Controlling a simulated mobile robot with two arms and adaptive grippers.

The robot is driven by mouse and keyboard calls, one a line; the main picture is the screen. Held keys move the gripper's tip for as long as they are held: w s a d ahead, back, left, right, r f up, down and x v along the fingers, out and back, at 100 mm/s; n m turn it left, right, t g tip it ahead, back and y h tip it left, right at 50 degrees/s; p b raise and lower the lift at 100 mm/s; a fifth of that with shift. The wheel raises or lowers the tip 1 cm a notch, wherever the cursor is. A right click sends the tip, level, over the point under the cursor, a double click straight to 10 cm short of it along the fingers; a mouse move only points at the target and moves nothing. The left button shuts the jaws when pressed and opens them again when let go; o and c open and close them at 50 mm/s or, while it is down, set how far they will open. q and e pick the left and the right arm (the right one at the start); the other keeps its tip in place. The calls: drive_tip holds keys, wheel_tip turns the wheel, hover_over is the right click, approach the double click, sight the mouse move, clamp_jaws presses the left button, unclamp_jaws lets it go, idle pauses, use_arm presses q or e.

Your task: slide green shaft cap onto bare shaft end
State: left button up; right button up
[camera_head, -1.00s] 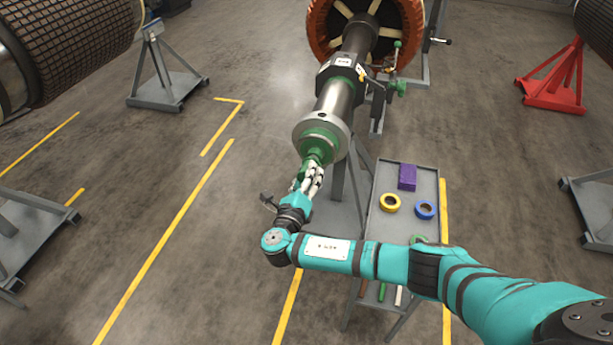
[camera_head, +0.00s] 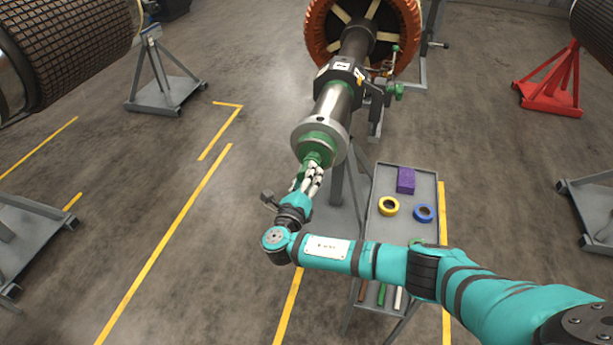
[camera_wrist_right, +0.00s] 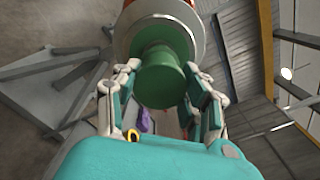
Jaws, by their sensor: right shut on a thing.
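The green shaft cap (camera_head: 314,158) is at the near end of the steel shaft (camera_head: 333,103). In the right wrist view the green cap (camera_wrist_right: 161,78) sits between the fingers, in line with the shaft's pale metal collar (camera_wrist_right: 195,22). My right gripper (camera_head: 312,176) is shut on the cap's near end. The fingers hide part of the cap, and I cannot tell how far it is seated on the shaft end. My left gripper is not in view.
A grey cart (camera_head: 385,228) stands right of the shaft, carrying a purple block (camera_head: 406,181), a yellow tape roll (camera_head: 389,206) and a blue one (camera_head: 423,213). A red stand (camera_head: 552,92) is at the right.

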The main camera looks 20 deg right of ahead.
drive_tip(key=o, duration=1.5)
drive_tip(key=p+v, duration=0.5)
drive_tip(key=v, duration=0.4)
drive_tip(key=shift+p, duration=0.35)
drive_tip(key=shift+f, duration=0.1)
idle(0.6)
